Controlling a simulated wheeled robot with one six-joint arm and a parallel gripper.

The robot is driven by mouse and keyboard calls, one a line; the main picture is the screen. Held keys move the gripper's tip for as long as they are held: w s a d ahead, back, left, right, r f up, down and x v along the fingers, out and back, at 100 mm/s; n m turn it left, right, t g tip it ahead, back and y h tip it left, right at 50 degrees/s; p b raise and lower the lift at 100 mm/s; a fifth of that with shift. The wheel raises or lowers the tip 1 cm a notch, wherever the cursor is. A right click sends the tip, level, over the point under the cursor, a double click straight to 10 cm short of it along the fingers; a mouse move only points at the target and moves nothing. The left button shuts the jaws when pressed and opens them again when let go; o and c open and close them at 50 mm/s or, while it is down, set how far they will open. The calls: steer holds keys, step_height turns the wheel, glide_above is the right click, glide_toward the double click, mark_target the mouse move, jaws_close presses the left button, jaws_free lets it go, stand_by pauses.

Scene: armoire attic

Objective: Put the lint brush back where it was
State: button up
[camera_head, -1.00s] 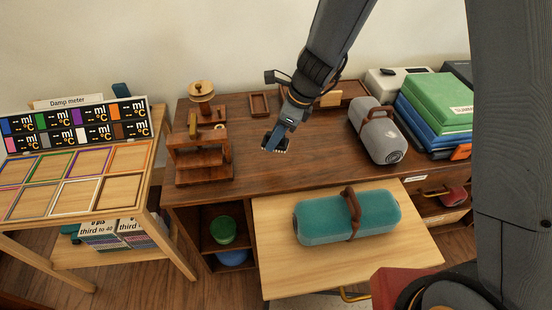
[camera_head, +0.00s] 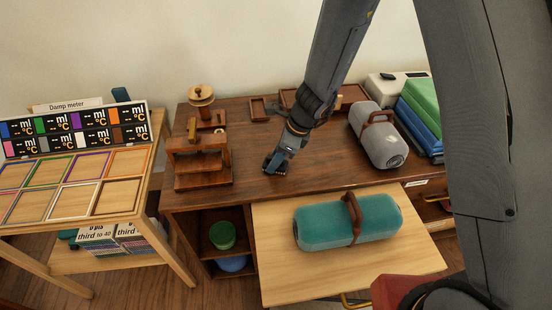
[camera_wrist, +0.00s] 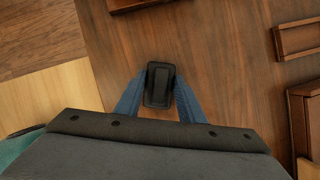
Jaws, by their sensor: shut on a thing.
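My gripper (camera_head: 275,167) is over the brown desk top (camera_head: 250,180), left of the grey roll-shaped case. In the wrist view its blue fingers (camera_wrist: 158,100) are shut on a small black block with a raised ridge, apparently the lint brush (camera_wrist: 159,84). In the head view the brush is mostly hidden by the gripper. Whether it touches the desk is hard to tell. A small shallow wooden tray (camera_head: 258,109) lies at the back of the desk, and a longer tray (camera_head: 346,94) is behind my arm.
A wooden stand (camera_head: 203,165) is left of the gripper; a grey case (camera_head: 380,142) and stacked folders (camera_head: 420,110) are to the right. A teal case (camera_head: 325,225) lies on the pale pulled-out board (camera_head: 280,280) in front. The desk around the gripper is clear.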

steer(key=o, duration=1.2)
steer(key=shift+d+r, duration=0.1)
steer(key=shift+r, duration=0.4)
steer(key=w+v, duration=0.1)
steer(key=v, duration=1)
steer(key=s+d+r+n+h, duration=0.2)
steer(key=s+d+n, duration=0.6)
steer(key=d+n, duration=0.2)
steer(key=s+d+r+n+h, duration=0.2)
steer(key=s+d+r+n, duration=0.1)
steer(key=s+d+n, duration=0.4)
steer(key=d+n, duration=0.2)
steer(key=d, duration=0.1)
steer(key=shift+s+d+n+h+p, duration=0.3)
steer(key=shift+s+d+n, duration=0.05)
steer(key=shift+d+n, duration=0.05)
